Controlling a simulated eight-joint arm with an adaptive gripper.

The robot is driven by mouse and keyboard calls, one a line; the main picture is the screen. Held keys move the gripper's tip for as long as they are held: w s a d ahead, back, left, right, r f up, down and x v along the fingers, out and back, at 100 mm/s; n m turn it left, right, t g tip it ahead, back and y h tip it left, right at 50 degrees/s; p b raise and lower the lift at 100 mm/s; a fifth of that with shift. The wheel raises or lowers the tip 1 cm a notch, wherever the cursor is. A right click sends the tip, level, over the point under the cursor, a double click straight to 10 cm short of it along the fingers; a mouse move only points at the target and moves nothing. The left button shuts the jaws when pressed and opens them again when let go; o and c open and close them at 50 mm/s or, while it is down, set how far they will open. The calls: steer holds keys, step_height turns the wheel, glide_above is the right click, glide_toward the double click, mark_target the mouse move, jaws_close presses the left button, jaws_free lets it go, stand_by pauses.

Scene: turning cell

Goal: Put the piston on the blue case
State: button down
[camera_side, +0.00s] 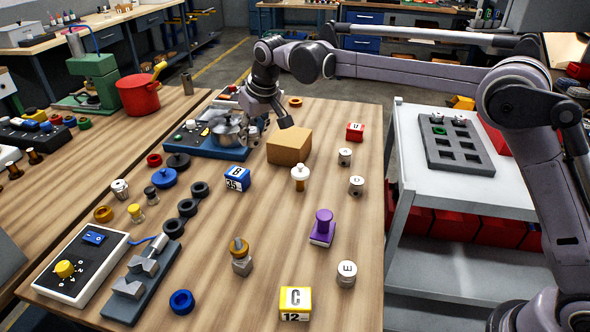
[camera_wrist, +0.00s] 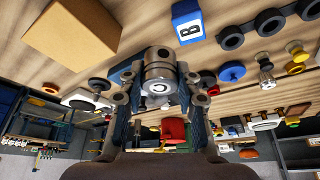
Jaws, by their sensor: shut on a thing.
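A silver metal piston with a dark band and a round mark on its end (camera_wrist: 160,72) sits between the fingers of my gripper (camera_wrist: 162,92), which is shut on it. In the side view my gripper (camera_side: 245,128) is at the far left of the table, over or beside a blue-based device; the piston is hard to make out there. The blue case (camera_side: 236,178), marked B and 35, stands on the table nearer the camera than my gripper. It also shows at the top of the wrist view (camera_wrist: 188,22), apart from the piston.
A cardboard box (camera_side: 289,147) stands right of my gripper. The blue-based device (camera_side: 205,148) is at the left. Black rings (camera_side: 188,207) and a blue knob (camera_side: 164,177) lie left of the case.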

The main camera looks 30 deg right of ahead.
glide_above(234, 169)
steer(key=s, duration=0.2)
steer(key=f, duration=0.2)
steer(key=shift+w+d+f, duration=0.2)
steer(key=shift+w+f, duration=0.05)
steer(key=shift+f, duration=0.15)
steer(key=shift+a+f, duration=0.1)
steer(key=shift+f, duration=1.95)
steer(key=shift+f, duration=0.1)
steer(key=c, duration=1)
jaws_free()
steer(key=shift+o, duration=0.2)
